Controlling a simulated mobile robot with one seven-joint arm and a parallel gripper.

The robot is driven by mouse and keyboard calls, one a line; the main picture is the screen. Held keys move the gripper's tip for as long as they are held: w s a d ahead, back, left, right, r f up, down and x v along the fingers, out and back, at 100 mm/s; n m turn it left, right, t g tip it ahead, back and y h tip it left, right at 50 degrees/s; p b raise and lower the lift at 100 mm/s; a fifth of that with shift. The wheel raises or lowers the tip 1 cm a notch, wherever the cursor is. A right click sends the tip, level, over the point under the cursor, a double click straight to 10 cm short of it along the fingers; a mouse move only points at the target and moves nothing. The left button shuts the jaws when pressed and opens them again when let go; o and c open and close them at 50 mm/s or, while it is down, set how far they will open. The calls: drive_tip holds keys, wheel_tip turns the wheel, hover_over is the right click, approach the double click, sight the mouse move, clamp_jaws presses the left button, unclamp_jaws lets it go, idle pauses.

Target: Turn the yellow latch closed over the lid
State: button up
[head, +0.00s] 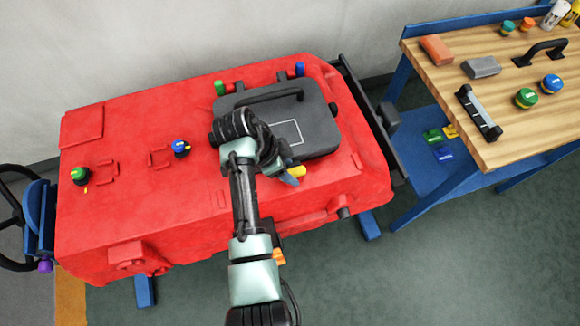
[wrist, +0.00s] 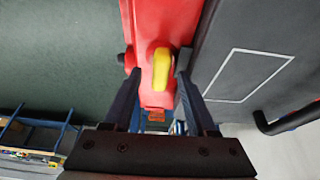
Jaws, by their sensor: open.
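The yellow latch (head: 298,171) sits on the red tank top at the near edge of the dark grey lid (head: 322,142). In the wrist view the latch (wrist: 161,70) lies lengthwise beside the lid (wrist: 235,60), on the red surface and roughly along the lid's edge. My gripper (wrist: 158,76) is open, its two dark fingers on either side of the latch in that view. I cannot tell whether a finger touches it. In the head view my gripper (head: 288,178) is beside the latch, and my arm hides part of the lid.
The red tank (head: 140,130) carries a green knob (head: 79,174) and a blue knob (head: 180,147). Green and blue latches (head: 299,69) stand at the lid's far edge. A black lid handle (head: 275,95) rises there. A wooden workbench (head: 500,70) stands at right.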

drive_tip(key=shift+w+d+f, duration=0.1)
drive_tip(key=shift+d+f, duration=0.1)
drive_tip(key=shift+f, duration=0.3)
clamp_jaws()
